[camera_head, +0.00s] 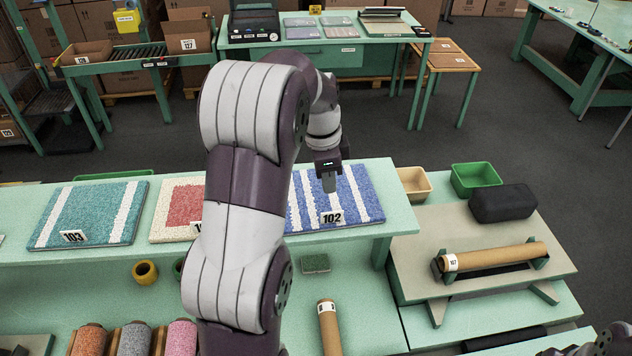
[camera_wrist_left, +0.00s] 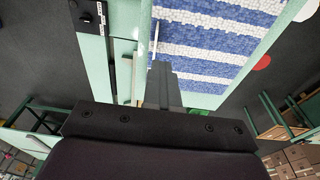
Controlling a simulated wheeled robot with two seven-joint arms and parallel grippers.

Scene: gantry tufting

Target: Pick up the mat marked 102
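The mat marked 102 (camera_head: 359,193) is blue with white stripes. It lies flat near the right end of the green bench, its tag at the front edge; my left arm hides its left side. In the left wrist view the striped mat (camera_wrist_left: 215,42) fills the upper middle and right. My left gripper (camera_head: 329,184) points down in front of the mat's middle in the head view; I cannot tell whether it touches. Its fingers (camera_wrist_left: 163,85) appear as one dark block, so their opening is unclear.
A teal mat marked 103 (camera_head: 90,212) and a red-and-cream mat (camera_head: 170,208), partly behind my arm, lie to the left. A tan bin (camera_head: 414,186), a green bin (camera_head: 474,178), a black case (camera_head: 503,203) and a cardboard tube on a stand (camera_head: 495,256) are at right.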

